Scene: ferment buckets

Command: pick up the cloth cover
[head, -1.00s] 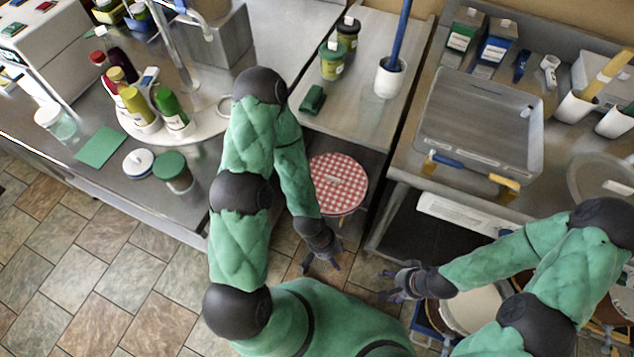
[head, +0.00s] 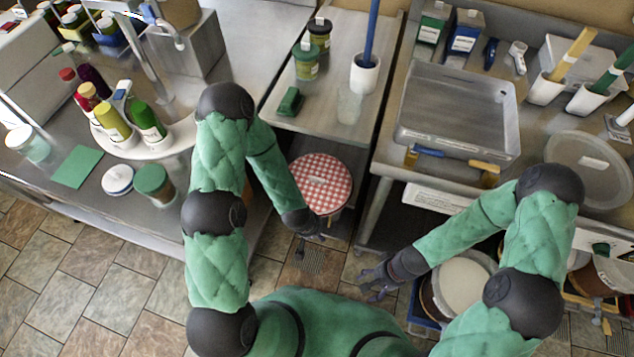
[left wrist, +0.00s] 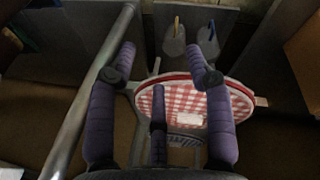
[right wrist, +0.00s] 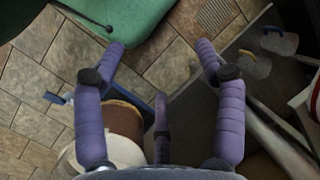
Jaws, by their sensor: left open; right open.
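The cloth cover (head: 321,183) is a round red-and-white checked cloth with a red rim and a small white label. My right gripper (head: 372,288) is open and empty, low beside a white-topped bucket (head: 462,287).
The middle counter (head: 335,75) overhangs behind the cover and holds a green sponge (head: 290,101), jars and a white cup (head: 364,75). A metal tray (head: 458,115) stands on the right counter. The left counter holds bottles. Tiled floor (head: 120,290) is open at front left.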

